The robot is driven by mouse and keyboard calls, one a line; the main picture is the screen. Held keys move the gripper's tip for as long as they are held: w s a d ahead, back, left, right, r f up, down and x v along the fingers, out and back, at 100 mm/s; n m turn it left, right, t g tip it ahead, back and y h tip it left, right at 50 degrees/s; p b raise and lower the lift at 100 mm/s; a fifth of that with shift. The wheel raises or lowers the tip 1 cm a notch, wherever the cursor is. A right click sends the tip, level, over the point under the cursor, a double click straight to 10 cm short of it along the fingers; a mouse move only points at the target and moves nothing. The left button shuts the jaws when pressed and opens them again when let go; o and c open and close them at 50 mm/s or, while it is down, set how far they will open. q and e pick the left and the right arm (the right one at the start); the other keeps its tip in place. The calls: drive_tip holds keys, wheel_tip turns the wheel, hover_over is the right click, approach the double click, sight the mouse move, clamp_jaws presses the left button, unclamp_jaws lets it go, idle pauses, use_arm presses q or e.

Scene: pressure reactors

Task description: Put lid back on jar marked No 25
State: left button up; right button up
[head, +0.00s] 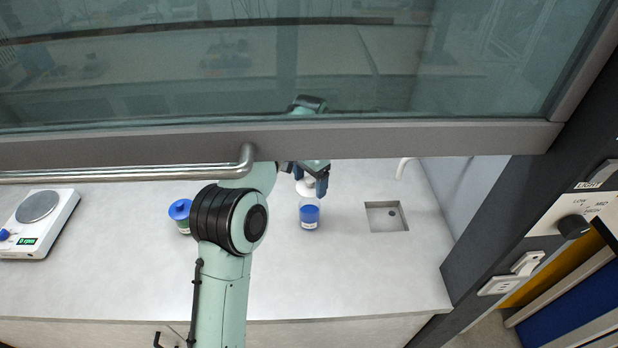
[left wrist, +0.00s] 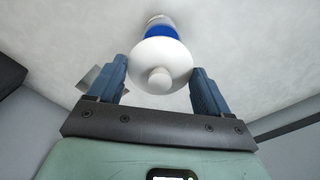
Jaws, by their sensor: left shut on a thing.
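A clear jar with blue contents (head: 309,213) stands upright on the bench in the head view, with a pale label too small to read. My left gripper (head: 313,180) is just above and behind it, shut on a white round lid (head: 304,188). In the left wrist view the lid (left wrist: 160,58) sits between the two blue fingers, its round knob facing the camera. The jar's blue part (left wrist: 160,32) shows beyond the lid. I cannot tell whether the lid touches the jar's rim. My right gripper is not in view.
A second jar with a blue top (head: 180,209) stands left of my arm. A balance (head: 40,222) is at the far left, and a small sink (head: 385,217) lies right of the jar. The glass sash (head: 280,137) hangs over my arm. The front bench is clear.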

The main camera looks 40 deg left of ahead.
sight(309, 191)
use_arm(q)
drive_tip(key=shift+a+f+b, duration=0.1)
drive_tip(key=shift+f+b, duration=0.35)
drive_tip(key=shift+f, duration=0.5)
wheel_tip(309, 191, down, 2)
drive_tip(key=shift+f+b, duration=0.15)
drive_tip(key=shift+b, duration=0.7)
drive_tip(key=shift+f, duration=0.95)
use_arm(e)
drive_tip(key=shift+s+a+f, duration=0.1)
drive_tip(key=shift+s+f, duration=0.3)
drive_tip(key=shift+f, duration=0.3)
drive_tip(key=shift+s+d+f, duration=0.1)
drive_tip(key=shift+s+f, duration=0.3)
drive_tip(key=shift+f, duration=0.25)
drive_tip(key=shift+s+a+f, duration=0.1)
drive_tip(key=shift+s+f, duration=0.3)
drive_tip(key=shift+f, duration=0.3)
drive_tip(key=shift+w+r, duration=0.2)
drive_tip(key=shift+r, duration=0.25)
use_arm(q)
drive_tip(key=shift+f+p, duration=0.15)
drive_tip(key=shift+p, duration=0.2)
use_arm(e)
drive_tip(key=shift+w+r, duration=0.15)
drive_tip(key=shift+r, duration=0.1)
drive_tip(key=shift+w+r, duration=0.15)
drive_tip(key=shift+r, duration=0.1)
use_arm(q)
drive_tip(key=o, duration=0.9)
